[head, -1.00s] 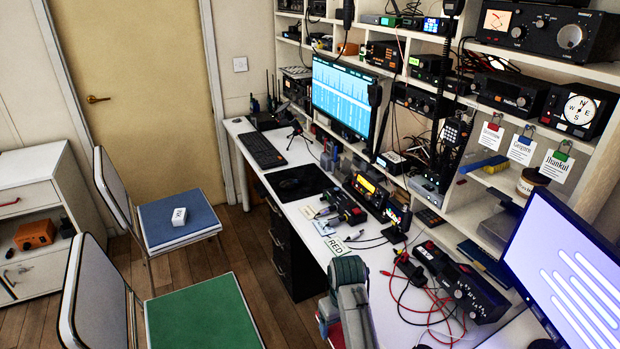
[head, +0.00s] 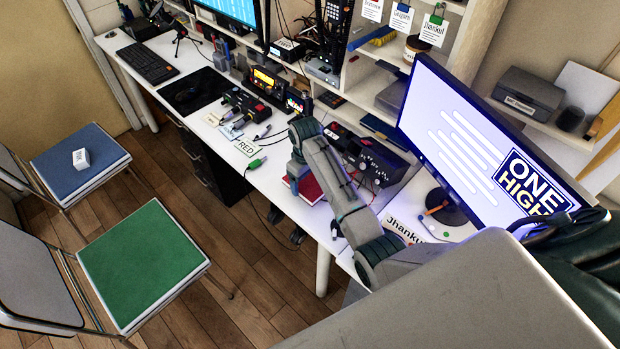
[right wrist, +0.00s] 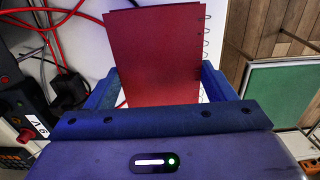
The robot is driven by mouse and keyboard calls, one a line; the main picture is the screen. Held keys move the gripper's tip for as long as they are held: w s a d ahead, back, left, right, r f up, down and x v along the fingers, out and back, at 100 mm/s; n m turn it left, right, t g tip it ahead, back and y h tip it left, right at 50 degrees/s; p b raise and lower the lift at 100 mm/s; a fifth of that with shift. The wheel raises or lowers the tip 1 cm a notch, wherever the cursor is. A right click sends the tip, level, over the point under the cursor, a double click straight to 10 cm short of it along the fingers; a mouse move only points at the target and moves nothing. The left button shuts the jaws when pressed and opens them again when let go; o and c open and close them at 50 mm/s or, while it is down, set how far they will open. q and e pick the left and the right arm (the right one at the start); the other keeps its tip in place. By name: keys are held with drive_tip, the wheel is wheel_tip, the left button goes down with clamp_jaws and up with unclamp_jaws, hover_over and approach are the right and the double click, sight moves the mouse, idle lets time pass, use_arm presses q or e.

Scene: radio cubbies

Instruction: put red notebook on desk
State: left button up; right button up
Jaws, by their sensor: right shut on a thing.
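The red notebook (head: 306,190) shows in the head view just below my right gripper (head: 297,168), over the front part of the white desk (head: 275,205). In the right wrist view the red notebook (right wrist: 155,50) has its spiral binding on the right and stands between the two blue fingers of my right gripper (right wrist: 158,88). The gripper is shut on it. Part of the notebook is hidden by the gripper, and I cannot tell whether it touches the desk. My left gripper is not in view.
A black radio unit (head: 368,155) and red cables (right wrist: 50,35) lie close beside the gripper. A monitor (head: 470,140) stands to the right. A RED card (head: 247,146) lies to the left. A green-seated chair (head: 145,262) and a blue-seated chair (head: 80,160) stand before the desk.

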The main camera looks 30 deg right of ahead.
sight(310, 178)
drive_tip(key=shift+w+d, duration=0.3)
drive_tip(key=shift+d, duration=0.2)
drive_tip(key=f, duration=0.1)
drive_tip(key=f+p, duration=0.1)
drive_tip(key=f, duration=0.1)
drive_tip(key=shift+w+d, duration=0.1)
drive_tip(key=shift+d, duration=0.3)
drive_tip(key=shift+a+f, duration=0.1)
drive_tip(key=shift+f, duration=0.2)
drive_tip(key=shift+f, duration=0.15)
drive_tip(key=o, duration=1.1)
wheel_tip(310, 178, up, 12)
drive_tip(key=shift+r+b, duration=0.15)
drive_tip(key=shift+b, duration=0.55)
